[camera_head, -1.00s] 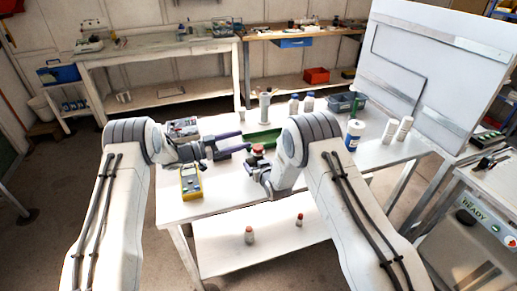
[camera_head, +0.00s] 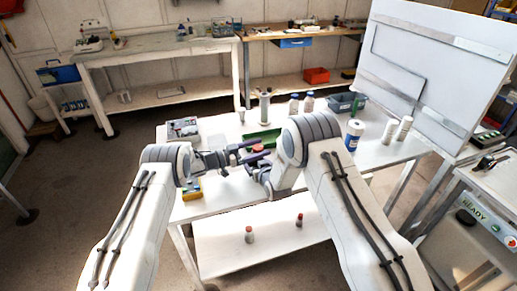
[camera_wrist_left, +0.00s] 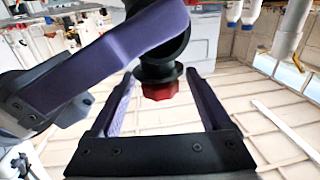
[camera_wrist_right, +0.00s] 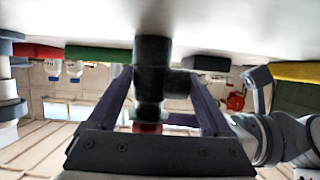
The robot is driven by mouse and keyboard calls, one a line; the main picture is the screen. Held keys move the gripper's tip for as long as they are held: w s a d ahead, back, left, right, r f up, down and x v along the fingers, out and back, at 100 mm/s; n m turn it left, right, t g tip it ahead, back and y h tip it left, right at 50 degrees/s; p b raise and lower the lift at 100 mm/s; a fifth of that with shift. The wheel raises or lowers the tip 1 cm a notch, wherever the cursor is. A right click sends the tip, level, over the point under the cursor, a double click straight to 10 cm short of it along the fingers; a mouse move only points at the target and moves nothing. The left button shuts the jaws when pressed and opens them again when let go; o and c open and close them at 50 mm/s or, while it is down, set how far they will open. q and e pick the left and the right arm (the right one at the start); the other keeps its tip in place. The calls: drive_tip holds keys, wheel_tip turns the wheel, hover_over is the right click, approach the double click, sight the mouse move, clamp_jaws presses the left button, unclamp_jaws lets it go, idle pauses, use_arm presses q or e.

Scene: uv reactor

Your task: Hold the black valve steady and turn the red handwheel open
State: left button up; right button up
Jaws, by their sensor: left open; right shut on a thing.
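The black valve (camera_wrist_right: 152,68) stands between the fingers of my right gripper (camera_wrist_right: 160,78), which is shut on its body. The red handwheel (camera_wrist_left: 160,89) sits at the end of the valve and shows in the left wrist view between the spread fingers of my left gripper (camera_wrist_left: 160,78). The left gripper is open, with visible gaps on both sides of the handwheel. In the head view the red handwheel (camera_head: 257,148) is small, with the left fingers beside it. The right gripper's purple finger (camera_wrist_left: 120,45) crosses the left wrist view. The valve body is mostly hidden in the head view.
The white worktable (camera_head: 330,165) holds a green tray (camera_head: 265,136), a blue-labelled bottle (camera_head: 354,135) and white bottles (camera_head: 390,131) at the right. A yellow meter (camera_head: 191,190) lies partly behind my left arm. A large white panel (camera_head: 435,70) stands at the right.

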use_arm(q)
clamp_jaws()
drive_tip(key=shift+n+t+y, duration=0.8)
drive_tip(key=shift+n+t, duration=0.3)
drive_tip(key=shift+t, duration=0.3)
drive_tip(key=shift+n+t+y, duration=0.5)
drive_tip(key=shift+t+y, duration=0.1)
drive_tip(key=shift+t, duration=0.1)
unclamp_jaws()
drive_tip(key=shift+a, duration=0.1)
